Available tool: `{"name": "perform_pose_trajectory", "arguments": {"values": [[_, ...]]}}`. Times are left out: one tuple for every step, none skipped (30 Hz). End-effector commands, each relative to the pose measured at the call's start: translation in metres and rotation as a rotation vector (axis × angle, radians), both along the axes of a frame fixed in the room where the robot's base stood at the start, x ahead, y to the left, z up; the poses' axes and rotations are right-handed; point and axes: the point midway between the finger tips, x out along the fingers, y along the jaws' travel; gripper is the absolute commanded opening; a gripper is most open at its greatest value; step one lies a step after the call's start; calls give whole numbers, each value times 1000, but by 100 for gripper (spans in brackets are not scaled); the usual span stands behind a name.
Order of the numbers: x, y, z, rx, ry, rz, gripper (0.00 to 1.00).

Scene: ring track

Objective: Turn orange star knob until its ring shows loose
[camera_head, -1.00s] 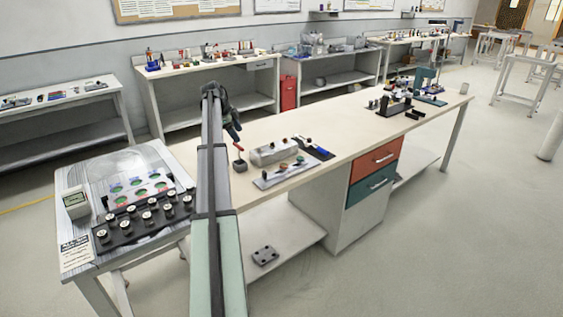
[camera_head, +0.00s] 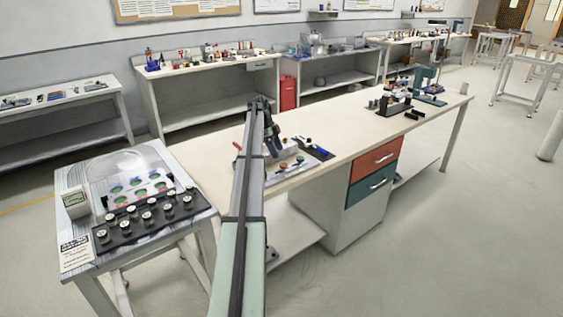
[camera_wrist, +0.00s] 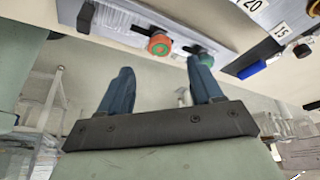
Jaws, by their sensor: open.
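The orange star knob (camera_wrist: 159,43) has a green centre and sits on a pale plate (camera_wrist: 185,18) in the wrist view. It also shows in the head view (camera_head: 283,166) at the bench's near edge. A green knob (camera_wrist: 205,57) is beside it to the right. My gripper (camera_wrist: 160,68) is open and empty, its two blue fingers spread. In the wrist view the orange knob lies just past the fingertips, roughly in line with the gap, with no contact visible. In the head view my gripper (camera_head: 273,152) hangs over the plate. I cannot read a ring state.
A dark tray with a blue-handled tool (camera_wrist: 252,69) and number labels lies right of the plate. Beside my arm, a red handle (camera_head: 237,146) shows at left. The bench top (camera_head: 335,128) is clear farther right, before a black and green fixture (camera_head: 428,90).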

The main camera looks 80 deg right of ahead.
Motion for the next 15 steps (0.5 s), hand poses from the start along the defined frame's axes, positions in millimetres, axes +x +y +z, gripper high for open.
{"name": "perform_pose_trajectory", "arguments": {"values": [[-4, 2, -10, 2, 0, -1, 65], [-6, 2, -15, 2, 0, -1, 65], [-9, 2, -20, 2, 0, -1, 65], [-10, 2, -24, 2, 0, -1, 65], [-12, 2, -28, 1, 0, 0, 65], [-14, 2, -34, 1, 0, 0, 65], [-15, 3, -37, 1, 0, 0, 65], [-16, 3, -41, 1, 0, 1, 65], [-18, 3, -44, 1, 0, 1, 65], [-19, 3, -47, 1, 0, 1, 65], [-20, 3, -49, 1, 0, 1, 65], [-21, 3, -52, 0, 0, 0, 65], [-22, 3, -53, 0, 0, 0, 65], [-22, 3, -55, -1, 0, 0, 65], [-23, 3, -56, -1, 0, 0, 65]]}}
